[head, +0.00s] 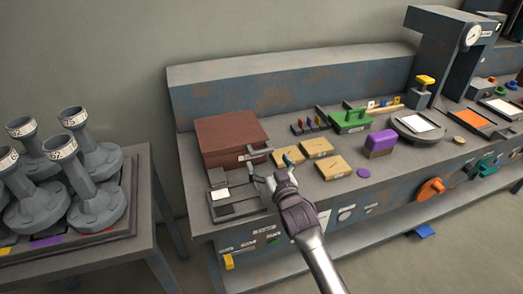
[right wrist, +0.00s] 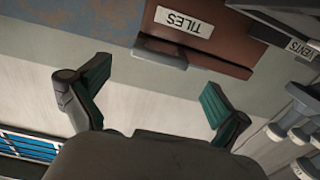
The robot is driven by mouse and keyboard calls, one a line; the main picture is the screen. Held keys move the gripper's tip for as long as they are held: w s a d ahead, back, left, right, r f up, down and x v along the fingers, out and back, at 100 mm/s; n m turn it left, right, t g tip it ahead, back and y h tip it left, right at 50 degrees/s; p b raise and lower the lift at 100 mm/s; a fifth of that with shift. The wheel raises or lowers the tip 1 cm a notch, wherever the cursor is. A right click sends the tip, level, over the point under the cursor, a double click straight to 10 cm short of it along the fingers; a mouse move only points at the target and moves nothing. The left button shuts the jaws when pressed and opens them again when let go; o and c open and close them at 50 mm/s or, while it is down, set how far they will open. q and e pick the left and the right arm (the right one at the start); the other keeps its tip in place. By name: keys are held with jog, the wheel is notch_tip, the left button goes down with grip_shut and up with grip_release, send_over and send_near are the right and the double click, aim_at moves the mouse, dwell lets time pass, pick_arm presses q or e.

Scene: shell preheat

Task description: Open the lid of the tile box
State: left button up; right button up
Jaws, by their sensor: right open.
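The tile box (head: 232,138) is a red-brown box at the left end of the bench, with its lid down. A white label sits on its front. In the right wrist view the tile box (right wrist: 225,35) is at the top, with its "TILES" label upside down and a dark handle-like lip (right wrist: 163,52) beside it. My right gripper (head: 284,170) is in front and to the right of the box, apart from it. In the wrist view its two green-padded fingers (right wrist: 155,93) are spread with nothing between them. My left gripper is not in view.
A grey tray (head: 236,208) sits in front of the box. Several tan blocks (head: 316,147) lie right of it, near my gripper. A side table (head: 145,225) with grey pedestal parts is at left.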

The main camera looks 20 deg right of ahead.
aim_at(263, 152)
jog(key=w, duration=0.5)
jog(key=shift+w+a, duration=0.1)
jog(key=shift+w, duration=0.15)
